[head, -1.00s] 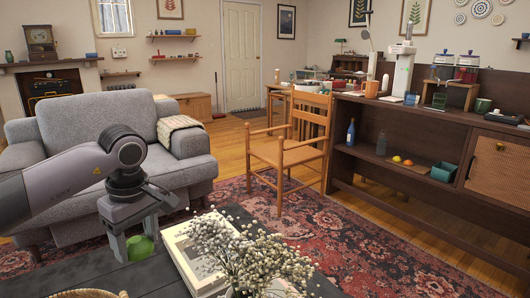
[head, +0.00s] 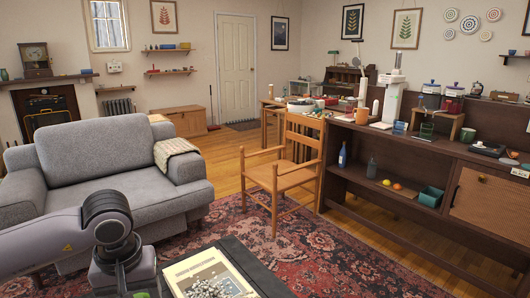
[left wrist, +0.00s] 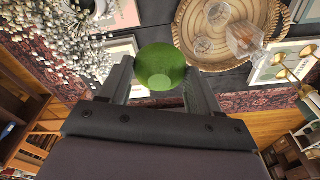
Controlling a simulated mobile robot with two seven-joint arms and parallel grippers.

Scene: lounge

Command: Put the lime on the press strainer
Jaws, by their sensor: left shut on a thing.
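The lime (left wrist: 160,64) is a green ball between the two fingers of my left gripper (left wrist: 158,80) in the left wrist view. The gripper is shut on it, and the lime is above a dark table. In the head view my left arm reaches in at the lower left, and only a green sliver of the lime (head: 141,294) shows at the bottom edge. A tall white upright device (head: 392,98), perhaps the press, stands on the long dark sideboard (head: 340,160) at right. I cannot make out its strainer. My right gripper is not in view.
A wooden armchair (head: 276,180) stands left of the sideboard. A grey sofa (head: 95,150) is at left. The dark table (head: 262,275) in front holds a book (head: 190,262) and white flowers (head: 208,288). Glasses, jars and a tray crowd the sideboard top. Patterned rug lies between.

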